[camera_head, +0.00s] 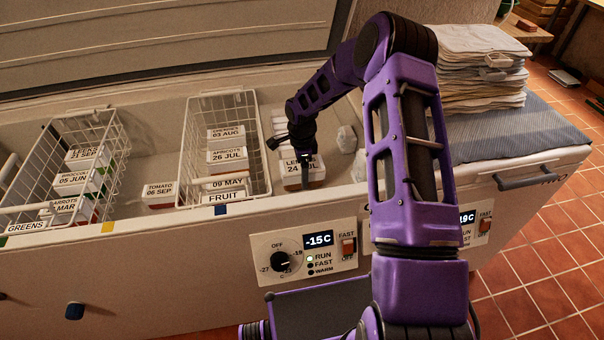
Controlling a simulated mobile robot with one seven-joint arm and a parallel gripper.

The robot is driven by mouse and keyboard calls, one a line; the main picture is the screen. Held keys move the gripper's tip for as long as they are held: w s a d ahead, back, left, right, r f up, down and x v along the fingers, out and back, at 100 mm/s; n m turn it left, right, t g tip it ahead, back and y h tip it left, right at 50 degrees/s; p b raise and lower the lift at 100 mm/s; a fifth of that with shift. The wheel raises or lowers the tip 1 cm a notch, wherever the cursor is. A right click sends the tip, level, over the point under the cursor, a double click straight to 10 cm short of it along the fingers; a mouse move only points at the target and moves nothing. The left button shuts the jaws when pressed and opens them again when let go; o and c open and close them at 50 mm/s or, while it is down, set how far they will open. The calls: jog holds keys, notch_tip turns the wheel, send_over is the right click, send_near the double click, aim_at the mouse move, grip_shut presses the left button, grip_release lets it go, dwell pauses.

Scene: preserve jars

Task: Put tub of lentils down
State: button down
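The tub of lentils (292,184) is a white-labelled tub with a reddish base, inside the chest freezer to the right of the fruit basket. Its label reads "LE…" and "24 J…", the rest covered by my gripper. My gripper (305,158) points down at the tub's top and overlaps its label. The fingers are too small and dark to show whether they grip the tub. Whether the tub rests on the freezer floor or hangs just above it cannot be told.
The fruit basket (187,150) holds several labelled tubs; the greens basket (35,178) is further left. A tomato tub (158,194) sits between them. Pale lumps (346,139) lie right of my gripper. The freezer's front wall (170,245) stands close. Folded cloths (482,75) are stacked at right.

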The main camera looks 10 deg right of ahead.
jog(key=shift+f, duration=0.35)
jog(key=shift+f, duration=0.2)
grip_release()
jog(key=shift+r, duration=0.1)
notch_tip(320, 180, up, 12)
jog(key=shift+r, duration=0.1)
dwell(0.5)
